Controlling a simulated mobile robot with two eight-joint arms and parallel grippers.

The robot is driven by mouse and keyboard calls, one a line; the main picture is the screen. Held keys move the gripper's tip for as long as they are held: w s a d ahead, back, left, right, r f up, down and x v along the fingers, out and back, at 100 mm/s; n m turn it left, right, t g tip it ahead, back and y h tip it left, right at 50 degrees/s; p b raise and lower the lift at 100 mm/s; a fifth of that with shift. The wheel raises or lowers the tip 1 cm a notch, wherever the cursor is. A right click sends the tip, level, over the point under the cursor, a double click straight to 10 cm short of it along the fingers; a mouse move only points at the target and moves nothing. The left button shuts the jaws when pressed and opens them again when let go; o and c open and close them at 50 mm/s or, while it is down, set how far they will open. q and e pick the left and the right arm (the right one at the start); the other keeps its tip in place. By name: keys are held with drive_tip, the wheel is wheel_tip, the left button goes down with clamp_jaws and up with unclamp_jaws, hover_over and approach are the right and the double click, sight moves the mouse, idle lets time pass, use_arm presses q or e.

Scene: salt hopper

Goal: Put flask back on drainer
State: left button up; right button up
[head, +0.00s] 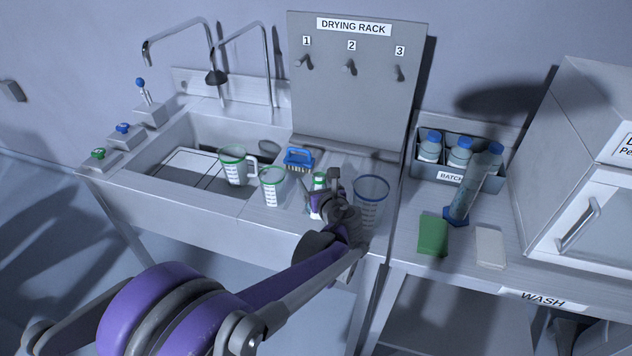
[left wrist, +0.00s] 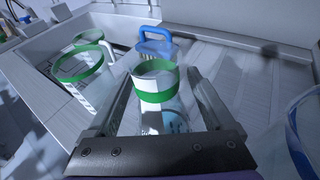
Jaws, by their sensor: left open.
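A small clear vessel with a green band and white label, probably the flask (left wrist: 154,92), stands upright between my left gripper's fingers. In the head view the green top of this flask (head: 319,179) shows just past the gripper, which hides much of it. My left gripper (head: 322,198) is open around it, one finger on each side; it also shows in the left wrist view (left wrist: 158,78). The ribbed drainer surface (left wrist: 235,68) lies beside the sink, under the rack board. My right gripper is not in view.
A green-rimmed beaker (head: 272,187) stands left of the gripper, a green-rimmed jug (head: 233,167) farther left by the sink. A blue brush (head: 299,159) lies behind. A large blue-rimmed beaker (head: 370,203) is close on the right. The drying rack (head: 355,95) has three empty pegs.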

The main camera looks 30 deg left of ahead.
use_arm(q)
drive_tip(key=shift+s+d+r, duration=0.1)
drive_tip(key=shift+r, duration=0.1)
drive_tip(key=v, duration=1.2)
drive_tip(key=s+f+n+g+h, duration=0.4)
drive_tip(key=s+f+n, duration=0.3)
drive_tip(key=s+n, duration=0.45)
drive_tip(key=s+d+f+n+h, duration=0.6)
drive_tip(key=s+d+n, duration=0.2)
drive_tip(key=n, duration=0.7)
drive_tip(key=shift+s+g+h, duration=0.3)
drive_tip(key=shift+s+g, duration=0.1)
drive_tip(key=shift+s, duration=0.5)
